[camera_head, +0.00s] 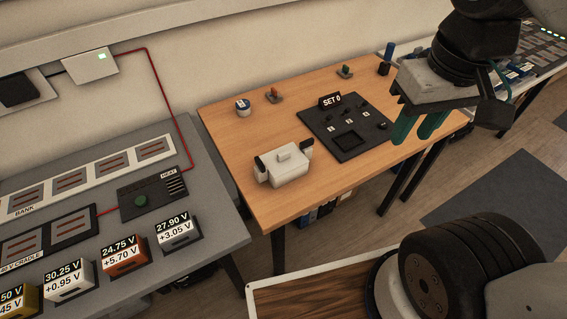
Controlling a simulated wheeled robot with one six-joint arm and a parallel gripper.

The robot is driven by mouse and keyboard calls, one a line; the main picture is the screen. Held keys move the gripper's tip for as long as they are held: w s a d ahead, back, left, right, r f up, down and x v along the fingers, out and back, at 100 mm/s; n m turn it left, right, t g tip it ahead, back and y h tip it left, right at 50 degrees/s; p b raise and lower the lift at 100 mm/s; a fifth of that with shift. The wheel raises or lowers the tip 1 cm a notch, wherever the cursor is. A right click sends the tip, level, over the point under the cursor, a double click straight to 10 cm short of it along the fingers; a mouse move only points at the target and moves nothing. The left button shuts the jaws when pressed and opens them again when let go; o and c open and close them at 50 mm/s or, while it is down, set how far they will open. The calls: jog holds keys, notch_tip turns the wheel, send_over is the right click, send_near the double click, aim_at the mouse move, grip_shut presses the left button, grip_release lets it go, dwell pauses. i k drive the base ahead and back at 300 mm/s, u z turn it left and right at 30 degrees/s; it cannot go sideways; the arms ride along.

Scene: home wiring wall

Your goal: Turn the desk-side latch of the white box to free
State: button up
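The white box (285,169) sits on the wooden desk (240,140), near its front left part. It has a raised block on its lid and a dark latch piece at each end, one at the left end (260,164) and one at the right end (307,147). I cannot tell which is the desk-side latch or how either is turned. My gripper (416,136) hangs at the upper right, over the desk's right edge and well apart from the box. Its teal fingers point down with a gap between them and nothing visible in it.
A black panel marked SET 0 (348,128) lies right of the box. A small round container (243,105) and small knobs (274,94) stand behind. A grey bench (205,200) with labelled battery blocks (124,256) is at left.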

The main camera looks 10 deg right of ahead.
aim_at(306, 144)
jog(key=k, duration=1.2)
jog(key=z, duration=0.65)
jog(key=i, duration=1.4)
jog(key=u, duration=0.65)
